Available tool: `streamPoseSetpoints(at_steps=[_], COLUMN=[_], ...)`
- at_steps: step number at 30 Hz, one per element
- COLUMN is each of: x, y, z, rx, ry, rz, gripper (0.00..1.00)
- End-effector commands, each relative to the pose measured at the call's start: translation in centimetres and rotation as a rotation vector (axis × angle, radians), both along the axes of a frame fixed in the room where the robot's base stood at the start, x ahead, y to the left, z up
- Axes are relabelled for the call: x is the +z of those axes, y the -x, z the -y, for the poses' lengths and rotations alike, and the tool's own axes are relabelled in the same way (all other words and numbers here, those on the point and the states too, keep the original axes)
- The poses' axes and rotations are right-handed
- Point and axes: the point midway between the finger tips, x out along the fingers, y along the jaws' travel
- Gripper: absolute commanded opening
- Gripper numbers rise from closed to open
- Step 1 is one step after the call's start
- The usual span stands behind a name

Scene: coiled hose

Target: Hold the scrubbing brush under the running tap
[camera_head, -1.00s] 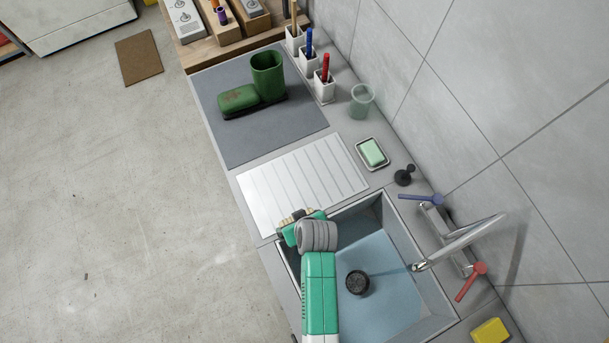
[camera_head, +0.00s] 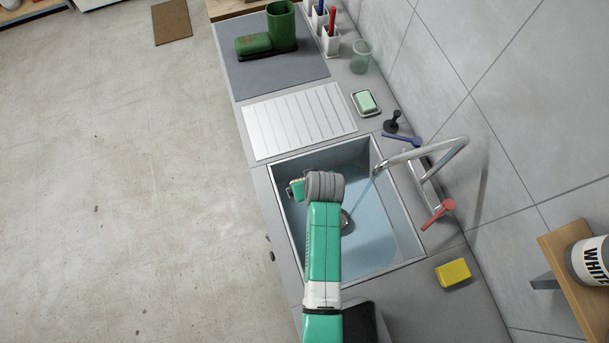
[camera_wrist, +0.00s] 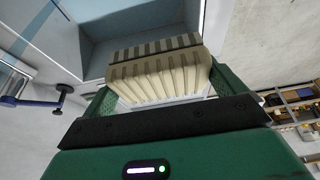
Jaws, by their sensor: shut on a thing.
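In the head view my gripper (camera_head: 297,188) is over the left part of the sink (camera_head: 391,248); the brush is mostly hidden there. The chrome tap (camera_head: 425,150) arches in from the right wall. A thin blue stream of water (camera_head: 362,192) falls from its spout into the basin. The brush is left of the stream, apart from it.
The tap has a blue lever (camera_head: 400,140) and a red lever (camera_head: 439,212). A black stopper (camera_head: 392,122) and a green soap bar (camera_head: 366,101) stand behind the sink. A yellow sponge (camera_head: 453,273) lies at the front right. The ribbed drainboard (camera_head: 297,120) is clear.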

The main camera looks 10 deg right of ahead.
Motion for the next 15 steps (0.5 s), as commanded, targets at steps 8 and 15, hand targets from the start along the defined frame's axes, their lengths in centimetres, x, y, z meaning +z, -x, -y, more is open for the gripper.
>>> streamPoseSetpoints(at_steps=[8,15], x=[-0.8,-1.4], y=[1.0,1.8], z=[3.2,5.9], rx=[-0.004,-0.003], ry=[-0.001,0.000], rz=[-0.001,0.000], gripper=[0.77,0.77])
